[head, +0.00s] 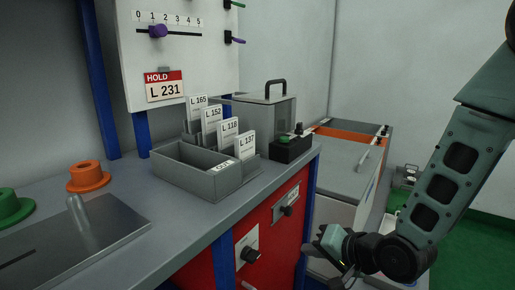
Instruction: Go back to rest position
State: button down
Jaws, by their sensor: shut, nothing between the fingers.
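My gripper (332,246) is at the lower right of the head view, in front of the red cabinet's right end and below the worktop's level. It is shut and holds nothing. My arm comes down to it from the upper right edge. The gripper is apart from the worktop and from the cards and tray on it.
The grey worktop (215,215) carries a tray (190,180), several cards such as L 131 (246,145), a black box with a green button (290,149) and an orange spool (89,177). The red cabinet front (277,232) has knobs. Green floor (475,235) shows at right.

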jog(key=s+r+n+g+h, duration=0.2)
jog(key=s+r+n+g, duration=0.15)
jog(key=s, duration=0.45)
jog(key=s+d+r+n+g+h, duration=0.1)
jog(key=s+r+n+g+h, duration=0.1)
jog(key=s+n, duration=0.45)
jog(key=s+r+n+g+h, duration=0.2)
jog(key=s+g, duration=0.1)
jog(key=s, duration=0.6)
notch_tip(320, 180, up, 21)
jog(key=p, duration=2.1)
jog(key=shift+d, duration=0.15)
jog(key=shift+s, duration=0.1)
